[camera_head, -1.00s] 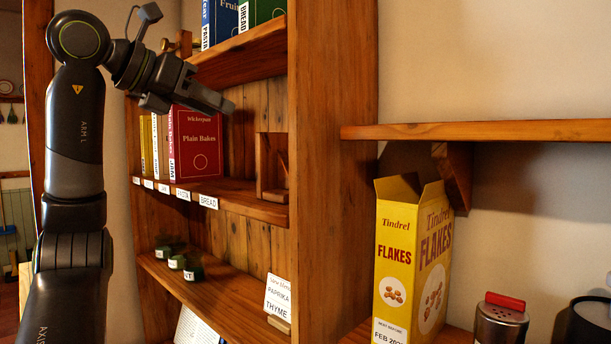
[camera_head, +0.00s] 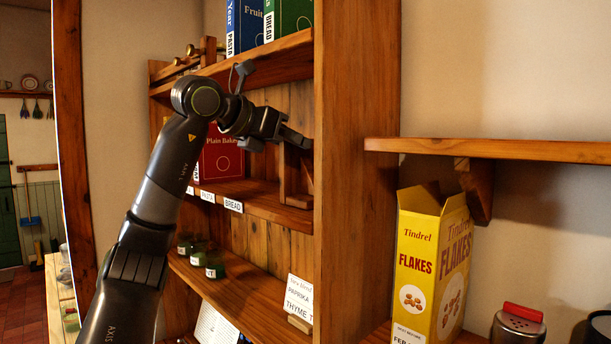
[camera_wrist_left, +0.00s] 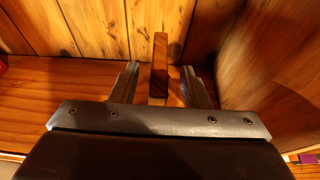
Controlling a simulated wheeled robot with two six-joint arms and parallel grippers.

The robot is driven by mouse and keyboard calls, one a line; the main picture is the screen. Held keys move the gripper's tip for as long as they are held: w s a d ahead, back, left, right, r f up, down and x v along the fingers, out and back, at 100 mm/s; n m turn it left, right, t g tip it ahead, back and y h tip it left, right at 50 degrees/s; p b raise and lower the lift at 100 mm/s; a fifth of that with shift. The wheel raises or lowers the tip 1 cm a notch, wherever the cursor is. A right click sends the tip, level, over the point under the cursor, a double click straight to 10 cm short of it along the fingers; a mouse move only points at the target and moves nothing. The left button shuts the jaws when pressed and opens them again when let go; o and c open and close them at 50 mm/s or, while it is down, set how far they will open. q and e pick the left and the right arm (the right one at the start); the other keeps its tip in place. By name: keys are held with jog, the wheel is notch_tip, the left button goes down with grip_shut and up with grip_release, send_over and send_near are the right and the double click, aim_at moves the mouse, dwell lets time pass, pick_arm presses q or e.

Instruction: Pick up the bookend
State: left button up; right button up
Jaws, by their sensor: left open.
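The wooden bookend (camera_head: 287,172) stands on the middle shelf, near the right side panel of the shelving. My left gripper (camera_head: 300,141) is at the bookend's upper part in the head view. In the left wrist view the bookend's upright edge (camera_wrist_left: 159,66) shows between the two open fingers of my left gripper (camera_wrist_left: 160,85), with a gap on each side. The wrist housing hides the lower part of the bookend. My right gripper does not show.
A red Plain Bakes book (camera_head: 222,155) stands left of the bookend on the middle shelf (camera_head: 262,203). Books stand on the shelf above. Small green jars (camera_head: 214,263) and a Paprika Thyme card (camera_head: 299,297) are below. A yellow Flakes box (camera_head: 430,265) stands right.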

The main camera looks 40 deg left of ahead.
pick_arm(q)
jog(key=p+x, duration=0.1)
jog(key=x, duration=0.2)
jog(key=shift+w+f, duration=0.2)
jog(key=shift+w, duration=0.1)
jog(key=shift+c, duration=1.2)
grip_shut()
